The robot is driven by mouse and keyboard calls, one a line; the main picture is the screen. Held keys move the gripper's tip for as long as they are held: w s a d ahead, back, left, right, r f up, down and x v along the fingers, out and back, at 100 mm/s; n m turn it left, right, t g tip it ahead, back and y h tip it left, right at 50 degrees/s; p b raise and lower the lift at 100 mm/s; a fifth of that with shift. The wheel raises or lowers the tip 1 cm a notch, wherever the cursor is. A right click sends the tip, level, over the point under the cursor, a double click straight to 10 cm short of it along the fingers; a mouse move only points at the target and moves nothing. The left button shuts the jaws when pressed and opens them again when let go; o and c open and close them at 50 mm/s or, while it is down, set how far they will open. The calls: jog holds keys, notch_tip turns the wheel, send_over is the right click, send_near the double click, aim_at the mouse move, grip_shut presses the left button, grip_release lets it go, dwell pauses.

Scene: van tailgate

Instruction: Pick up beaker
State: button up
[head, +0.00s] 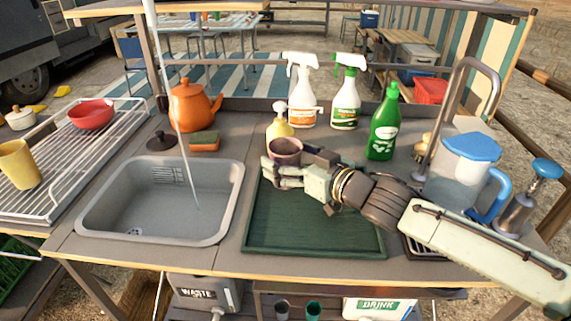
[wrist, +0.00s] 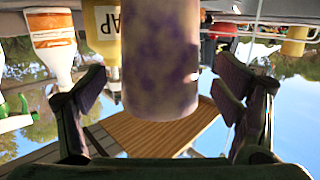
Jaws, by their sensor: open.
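The beaker, a mauve mottled cup (head: 286,147), stands near the back left of the dark green ribbed mat (head: 315,242) in the head view. Its lower part is hidden behind my gripper (head: 278,172), which reaches in from the right. In the wrist view the beaker (wrist: 160,50) is large and central, between the two spread fingers of my gripper (wrist: 161,88). Gaps show on both sides of it, so the fingers do not grip it. My gripper is open.
A yellow soap bottle (head: 279,123) stands close behind the beaker. Two spray bottles (head: 302,95) (head: 346,98) and a green bottle (head: 384,125) stand behind my arm. The sink (head: 160,215) lies left; a jug (head: 461,170) stands right. The mat's front is clear.

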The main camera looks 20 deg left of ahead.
jog(key=shift+x, duration=0.8)
jog(key=shift+c, duration=0.3)
jog(key=c, duration=1.2)
